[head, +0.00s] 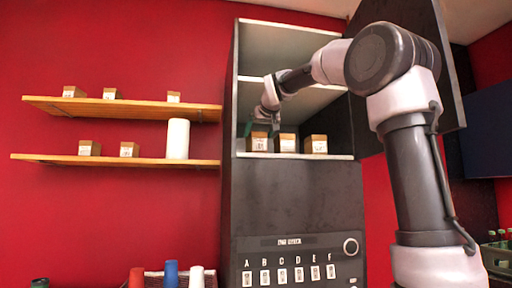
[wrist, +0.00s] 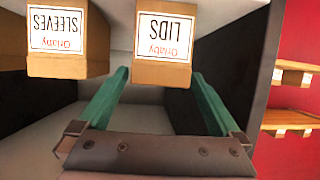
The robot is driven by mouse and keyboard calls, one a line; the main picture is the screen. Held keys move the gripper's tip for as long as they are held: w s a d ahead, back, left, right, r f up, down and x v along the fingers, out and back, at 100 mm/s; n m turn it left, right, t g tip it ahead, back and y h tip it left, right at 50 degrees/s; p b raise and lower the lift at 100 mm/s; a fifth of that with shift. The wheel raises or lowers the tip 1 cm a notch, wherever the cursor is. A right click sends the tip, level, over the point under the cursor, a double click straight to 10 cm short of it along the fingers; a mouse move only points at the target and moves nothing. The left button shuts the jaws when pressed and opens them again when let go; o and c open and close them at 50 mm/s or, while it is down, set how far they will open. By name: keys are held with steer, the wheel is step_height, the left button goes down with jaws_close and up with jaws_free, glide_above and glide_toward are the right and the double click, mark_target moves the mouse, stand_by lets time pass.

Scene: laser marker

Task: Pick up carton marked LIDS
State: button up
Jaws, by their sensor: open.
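The carton marked LIDS (wrist: 164,38) is a brown box with a white label, upside down in the wrist view. In the head view it appears to be the leftmost carton (head: 258,144) on the cabinet's lower open shelf. My gripper (wrist: 160,76) is open, with one green finger towards each side of the LIDS carton and nothing held. I cannot tell how far the fingertips reach alongside it. In the head view my gripper (head: 261,126) is at this carton, partly covering it.
The carton marked SLEEVES (wrist: 68,40) stands close beside it, left in the wrist view. A third carton (head: 316,144) stands further right on the shelf (head: 300,156). The cabinet side wall is close on the left, and an open door (head: 440,60) is at the right.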

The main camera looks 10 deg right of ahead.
steer(key=x, duration=0.5)
steer(key=shift+f, duration=0.2)
steer(key=c, duration=1.3)
steer(key=shift+c, duration=0.9)
steer(key=shift+r, duration=0.2)
